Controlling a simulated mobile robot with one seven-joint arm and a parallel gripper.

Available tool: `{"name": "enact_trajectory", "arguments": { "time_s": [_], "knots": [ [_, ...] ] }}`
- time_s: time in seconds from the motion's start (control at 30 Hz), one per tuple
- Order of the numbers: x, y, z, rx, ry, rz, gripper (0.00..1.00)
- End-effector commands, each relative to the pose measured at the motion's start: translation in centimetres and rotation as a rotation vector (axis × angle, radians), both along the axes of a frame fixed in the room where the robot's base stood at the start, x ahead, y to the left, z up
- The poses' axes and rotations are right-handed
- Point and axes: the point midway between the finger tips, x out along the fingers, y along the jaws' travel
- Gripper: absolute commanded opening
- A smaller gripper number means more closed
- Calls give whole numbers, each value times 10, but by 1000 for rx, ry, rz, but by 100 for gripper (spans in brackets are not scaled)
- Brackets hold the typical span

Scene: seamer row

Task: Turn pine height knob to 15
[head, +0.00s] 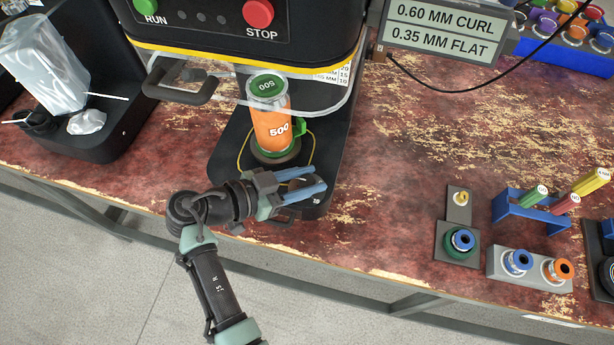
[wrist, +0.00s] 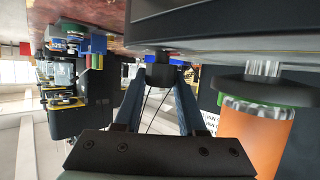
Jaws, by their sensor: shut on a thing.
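My gripper (head: 312,181) has its two blue fingers at the front part of the black seamer base (head: 338,150). In the wrist view the fingertips (wrist: 160,77) are closed around a small dark knob (wrist: 162,71) on a short shaft. I cannot read a setting on the knob, and the fingers partly hide it. An orange can marked 500 (head: 272,128) with a green lid stands upright on the seamer, just behind my gripper. It also shows large at the right of the wrist view (wrist: 260,137).
The seamer head has a green RUN button (head: 146,6) and a red STOP button (head: 258,12). A sign (head: 445,30) reads 0.60 MM CURL, 0.35 MM FLAT. Knob blocks and a blue rack (head: 530,212) stand at the right. The tabletop between (head: 400,160) is clear.

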Motion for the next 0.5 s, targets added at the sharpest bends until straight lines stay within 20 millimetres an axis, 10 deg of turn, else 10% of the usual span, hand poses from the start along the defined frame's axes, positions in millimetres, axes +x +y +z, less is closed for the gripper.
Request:
{"name": "enact_trajectory", "arguments": {
  "time_s": [0.5],
  "knots": [
    [-1,-1,1,0,0,63,0]
  ]
}}
